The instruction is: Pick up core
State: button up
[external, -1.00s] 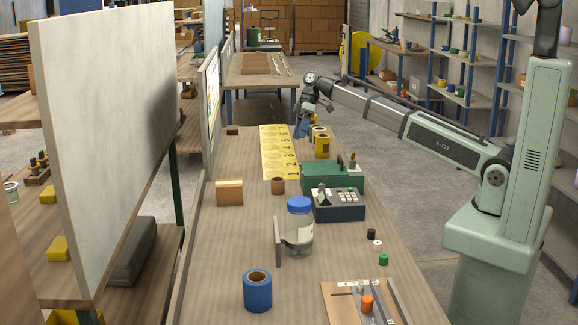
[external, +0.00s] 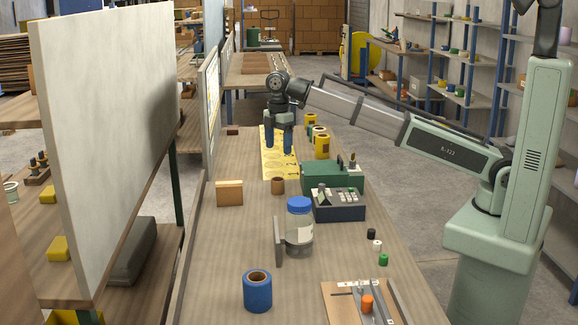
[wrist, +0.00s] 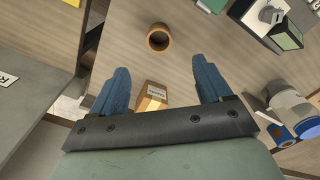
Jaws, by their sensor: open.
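The core is most likely the small brown hollow cylinder (external: 278,186), standing upright on the workbench below the yellow numbered mat. In the wrist view it shows as a brown ring (wrist: 158,38), beyond the fingertips and roughly centred between them. My gripper (external: 279,148) points down with two blue fingers, above the mat and behind the core in the external view. In the wrist view my gripper (wrist: 160,66) is open, its fingers apart with nothing held. It is not touching the core.
A wooden block (external: 229,193) stands left of the core. A green box (external: 332,178), a grey device (external: 338,207) and a blue-lidded jar (external: 299,228) stand to its right and front. Yellow rolls (external: 322,146) are behind. A blue roll (external: 257,292) stands near the front.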

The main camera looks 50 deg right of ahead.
aim_at(278, 179)
notch_tip(278, 179, down, 13)
jog(key=shift+w+f, duration=0.1)
jog(key=shift+f, duration=0.1)
dwell(0.6)
jog(key=c, duration=1.1)
